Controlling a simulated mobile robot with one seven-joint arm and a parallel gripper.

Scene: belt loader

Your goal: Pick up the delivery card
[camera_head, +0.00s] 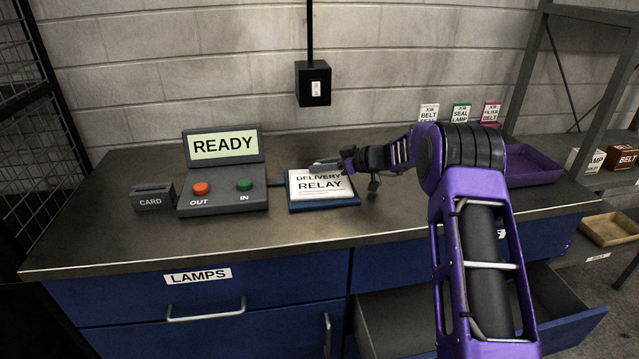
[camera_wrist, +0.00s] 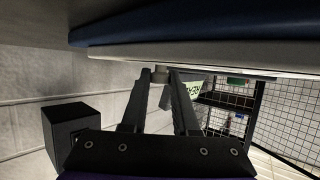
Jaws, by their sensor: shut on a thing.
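The delivery card (camera_head: 318,184) is a white sheet reading DELIVERY RELAY on a blue backing, on the counter right of the READY console. My gripper (camera_head: 326,165) is at the card's back edge, reaching in from the right. In the wrist view the card's blue and pale edges (camera_wrist: 190,50) cross the top of the picture. There my gripper (camera_wrist: 160,76) has its fingertips close together on a small grey piece by the card's edge. The exact contact is partly hidden. Whether the card is clear of the counter I cannot tell.
The READY console (camera_head: 222,185) and a CARD slot box (camera_head: 153,197) stand left on the counter (camera_head: 120,240). A purple tray (camera_head: 533,166) is at the right. Small job cards stand along the wall. A lower drawer (camera_head: 400,312) is open at the front.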

